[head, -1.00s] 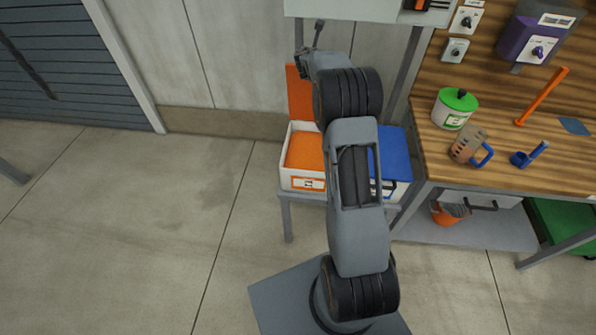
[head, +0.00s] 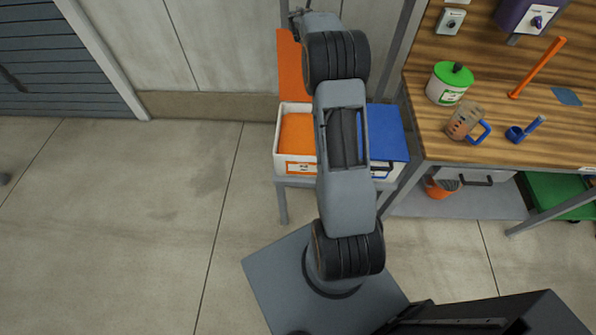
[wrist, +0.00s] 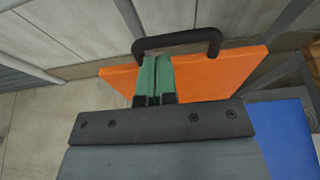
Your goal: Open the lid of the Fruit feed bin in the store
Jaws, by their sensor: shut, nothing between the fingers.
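The orange bin (head: 281,159), a white box with an orange-framed label too small to read, stands open in the head view. Orange material (head: 298,135) shows inside. Its orange lid (head: 289,65) stands raised at the back; the lid also shows in the wrist view (wrist: 215,78), with a black bar handle (wrist: 180,38) on its edge. My gripper's green fingers (wrist: 153,62) are shut and empty, in front of the lid and close to the handle; I cannot tell whether they touch. In the head view my arm hides part of the bin and lid.
A white bin with a shut blue lid (head: 385,132) stands right beside the orange one, partly behind my arm. A wooden bench (head: 425,140) to the right holds a green-lidded pot (head: 450,84), a jug (head: 464,122) and a blue scoop (head: 516,134). The floor at left is clear.

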